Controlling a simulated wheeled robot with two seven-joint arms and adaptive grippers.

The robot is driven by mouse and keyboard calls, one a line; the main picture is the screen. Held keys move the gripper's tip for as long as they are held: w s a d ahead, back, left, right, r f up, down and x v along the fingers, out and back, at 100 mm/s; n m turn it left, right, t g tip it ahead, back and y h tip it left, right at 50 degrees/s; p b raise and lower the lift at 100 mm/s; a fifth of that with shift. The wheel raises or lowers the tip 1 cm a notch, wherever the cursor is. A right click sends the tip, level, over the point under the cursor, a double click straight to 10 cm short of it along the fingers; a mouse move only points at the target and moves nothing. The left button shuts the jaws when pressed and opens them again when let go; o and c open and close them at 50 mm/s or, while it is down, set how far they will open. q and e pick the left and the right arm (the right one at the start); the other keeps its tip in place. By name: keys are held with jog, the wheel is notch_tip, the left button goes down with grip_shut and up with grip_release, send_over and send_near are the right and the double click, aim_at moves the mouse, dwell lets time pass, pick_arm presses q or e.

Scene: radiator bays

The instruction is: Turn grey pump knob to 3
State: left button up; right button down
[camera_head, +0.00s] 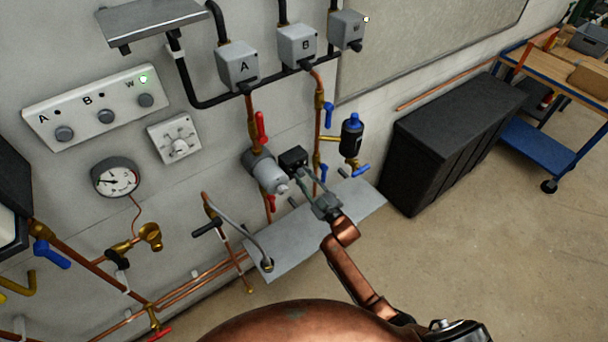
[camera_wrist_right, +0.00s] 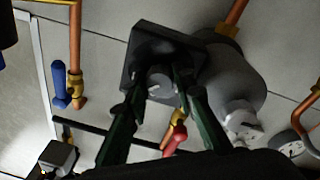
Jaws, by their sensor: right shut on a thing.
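The pump (camera_head: 265,172) is a grey body on the copper pipe under the red lever, with a black box (camera_head: 293,159) on its right side. In the right wrist view the black box (camera_wrist_right: 150,50) is close, with the grey knob (camera_wrist_right: 160,78) on its face. My right gripper (camera_head: 303,176) reaches up to the box, and its dark fingers (camera_wrist_right: 158,88) are shut on the grey knob, one on each side. The knob's scale and pointer cannot be read. My left gripper is not in view.
A red lever valve (camera_head: 262,127) is above the pump, and a blue-topped black vessel (camera_head: 352,137) is to its right. A grey shelf plate (camera_head: 280,255) lies below. A wall dial (camera_head: 179,147) and gauge (camera_head: 115,178) are left. A black cabinet (camera_head: 455,135) stands right.

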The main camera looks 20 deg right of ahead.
jog(key=shift+m+h+p, duration=0.3)
jog(key=shift+m+p, duration=0.5)
jog(key=shift+m, duration=1.1)
jog(key=shift+f, duration=0.1)
jog(key=c, duration=1.6)
grip_release()
jog(key=v, duration=1.2)
